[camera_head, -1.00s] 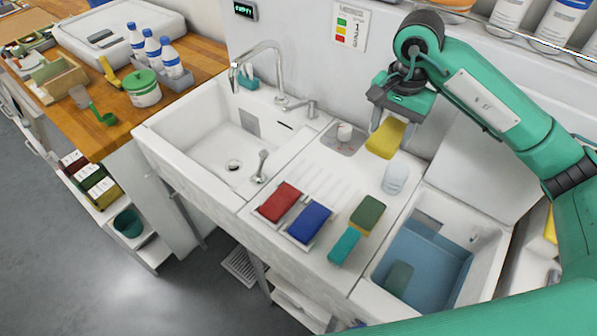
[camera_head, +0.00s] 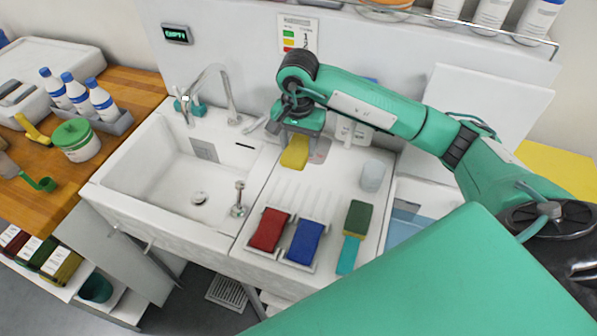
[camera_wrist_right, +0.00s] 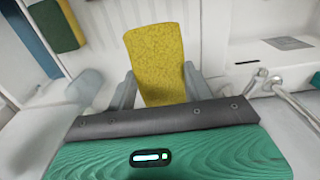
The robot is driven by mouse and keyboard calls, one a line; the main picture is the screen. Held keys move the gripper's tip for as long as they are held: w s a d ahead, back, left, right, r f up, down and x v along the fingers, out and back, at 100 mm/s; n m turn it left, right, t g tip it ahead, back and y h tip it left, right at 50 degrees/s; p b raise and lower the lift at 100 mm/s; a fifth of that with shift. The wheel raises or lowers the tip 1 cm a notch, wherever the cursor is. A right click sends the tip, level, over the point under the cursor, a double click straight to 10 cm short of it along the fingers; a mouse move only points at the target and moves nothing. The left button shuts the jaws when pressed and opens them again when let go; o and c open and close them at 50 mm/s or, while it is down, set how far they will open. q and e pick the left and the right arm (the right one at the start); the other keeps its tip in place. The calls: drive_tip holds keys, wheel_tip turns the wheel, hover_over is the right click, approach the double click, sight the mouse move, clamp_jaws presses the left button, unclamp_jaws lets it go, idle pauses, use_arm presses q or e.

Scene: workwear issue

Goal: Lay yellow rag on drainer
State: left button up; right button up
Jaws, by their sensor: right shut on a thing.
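The yellow rag (camera_head: 294,152) hangs from my right gripper (camera_head: 298,138), which is shut on it. The rag also shows in the right wrist view (camera_wrist_right: 154,55), between the two fingers (camera_wrist_right: 160,88). The drainer (camera_head: 284,193) is the white ribbed surface right of the sink basin. The gripper and rag are over its back part; the rag appears to be above the surface, but the exact gap cannot be told. My left gripper is not in view.
A red rag (camera_head: 269,229) and a blue rag (camera_head: 305,241) lie in holders at the drainer's front. A clear cup (camera_head: 372,176) and a green-and-yellow sponge (camera_head: 357,218) are to the right. The faucet (camera_head: 222,92) rises behind the sink basin (camera_head: 165,165).

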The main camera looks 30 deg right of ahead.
drive_tip(key=p, duration=0.2)
hover_over(298, 183)
wheel_tip(298, 183, down, 7)
drive_tip(key=shift+r, duration=0.1)
wheel_tip(298, 183, down, 5)
drive_tip(key=shift+f+p, duration=0.15)
drive_tip(key=shift+p, duration=0.65)
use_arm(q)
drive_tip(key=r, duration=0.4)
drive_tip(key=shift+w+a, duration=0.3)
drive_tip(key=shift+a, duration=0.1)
use_arm(e)
drive_tip(key=shift+f, duration=0.1)
drive_tip(key=shift+f+b, duration=0.1)
drive_tip(key=shift+b, duration=0.2)
drive_tip(key=o, duration=1)
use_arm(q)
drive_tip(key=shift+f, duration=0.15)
use_arm(e)
drive_tip(key=shift+o, duration=0.2)
